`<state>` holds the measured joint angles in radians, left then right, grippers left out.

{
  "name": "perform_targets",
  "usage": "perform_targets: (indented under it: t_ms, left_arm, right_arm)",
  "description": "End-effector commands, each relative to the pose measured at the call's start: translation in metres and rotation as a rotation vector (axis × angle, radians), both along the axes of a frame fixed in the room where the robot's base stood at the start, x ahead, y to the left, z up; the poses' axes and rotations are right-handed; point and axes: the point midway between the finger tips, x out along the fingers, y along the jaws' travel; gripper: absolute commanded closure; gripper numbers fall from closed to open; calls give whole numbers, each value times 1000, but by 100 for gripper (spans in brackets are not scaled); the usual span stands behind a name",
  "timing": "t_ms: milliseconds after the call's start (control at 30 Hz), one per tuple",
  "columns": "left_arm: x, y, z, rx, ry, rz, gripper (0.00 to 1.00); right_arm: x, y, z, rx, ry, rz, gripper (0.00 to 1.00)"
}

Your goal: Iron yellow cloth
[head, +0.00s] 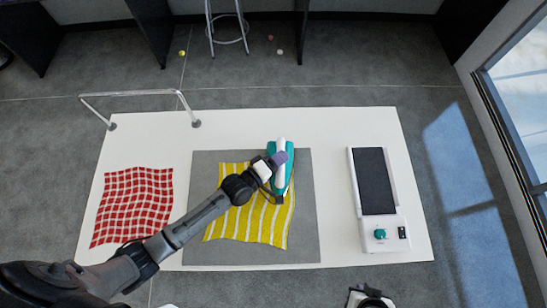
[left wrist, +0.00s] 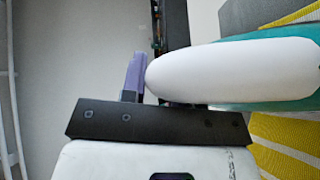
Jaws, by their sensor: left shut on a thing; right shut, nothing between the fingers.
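The yellow cloth (head: 262,222) with white stripes lies on a grey mat (head: 303,236), slightly wavy at its edges. The teal iron (head: 289,180) with a white handle is over the cloth's upper right part; its tip reaches past the cloth's top edge. I cannot tell whether its sole touches the cloth. My left arm hides part of the cloth's left side. My right gripper (head: 370,299) is partly visible at the bottom edge, away from the cloth, and is shut.
A red checked cloth (head: 133,204) lies on the white table (head: 185,150) at left. A white stand with a dark pad (head: 374,181) and a teal knob is at right. A metal rail (head: 140,92) rises at the back left. A stool (head: 228,30) stands behind the table.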

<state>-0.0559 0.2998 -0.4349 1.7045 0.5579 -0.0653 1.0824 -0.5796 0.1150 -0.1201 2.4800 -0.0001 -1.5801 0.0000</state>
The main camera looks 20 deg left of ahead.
Motion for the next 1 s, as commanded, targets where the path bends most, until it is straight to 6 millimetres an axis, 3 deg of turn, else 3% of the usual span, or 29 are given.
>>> perform_targets:
  t_ms: [100,233,1000]
  left_arm:
    - [4,-8,2,-3,-1,3,100]
    - [3,-7,26,-3,-7,3,100]
    - [4,-10,84,-1,-5,-4,100]
  right_arm:
    - [0,0,3,1,0,-1,100]
    - [0,0,18,1,1,-1,100]
    - [0,-3,74,-10,1,6,100]
